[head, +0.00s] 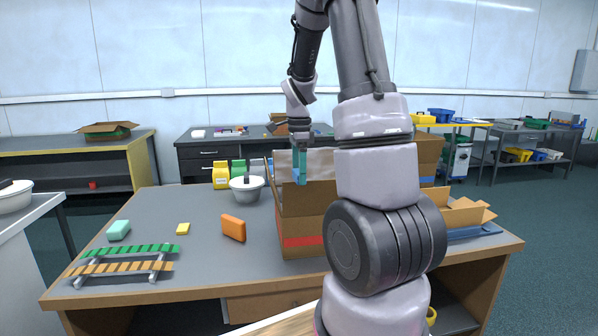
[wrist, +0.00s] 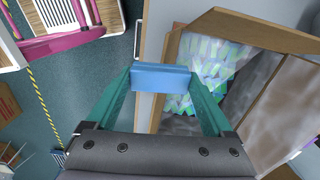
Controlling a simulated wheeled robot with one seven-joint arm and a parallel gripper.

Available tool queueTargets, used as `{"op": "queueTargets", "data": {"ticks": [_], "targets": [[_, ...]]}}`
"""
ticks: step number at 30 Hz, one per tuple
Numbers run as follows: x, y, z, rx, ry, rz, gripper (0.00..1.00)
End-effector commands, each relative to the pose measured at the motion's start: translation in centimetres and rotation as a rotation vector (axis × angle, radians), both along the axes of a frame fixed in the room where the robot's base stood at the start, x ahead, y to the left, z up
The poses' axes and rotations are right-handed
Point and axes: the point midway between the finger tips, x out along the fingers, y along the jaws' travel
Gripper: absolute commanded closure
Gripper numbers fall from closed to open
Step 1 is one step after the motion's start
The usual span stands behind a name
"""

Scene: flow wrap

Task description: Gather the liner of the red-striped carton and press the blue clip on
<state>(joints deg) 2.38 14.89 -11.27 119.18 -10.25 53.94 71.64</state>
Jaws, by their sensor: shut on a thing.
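The red-striped carton (head: 305,222) stands on the table with its top flaps open, partly hidden behind my arm. Its grey, crinkled liner shows in the wrist view (wrist: 252,95), standing spread open around blue-green packets (wrist: 203,72). A grey sheet of liner (head: 320,160) also shows above the carton in the head view. My gripper (head: 299,180) has teal fingers and hangs over the carton's left side. In the wrist view my gripper (wrist: 160,80) is shut on the blue clip (wrist: 160,76), which lies crosswise between the fingertips, beside the carton's edge.
An orange block (head: 233,228), a yellow block (head: 183,229), a teal block (head: 118,230) and a slatted rack (head: 122,261) lie to the left. Another open carton (head: 465,213) is at the right.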

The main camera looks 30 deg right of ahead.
Motion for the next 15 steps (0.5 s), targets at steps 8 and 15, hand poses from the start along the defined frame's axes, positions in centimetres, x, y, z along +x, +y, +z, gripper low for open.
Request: {"op": "queueTargets", "data": {"ticks": [8,15], "targets": [[0.0,0.0,2.3,-0.001,-0.003,0.0,0.67],[0.0,0.0,4.7,0.0,-0.001,0.0,0.67]]}}
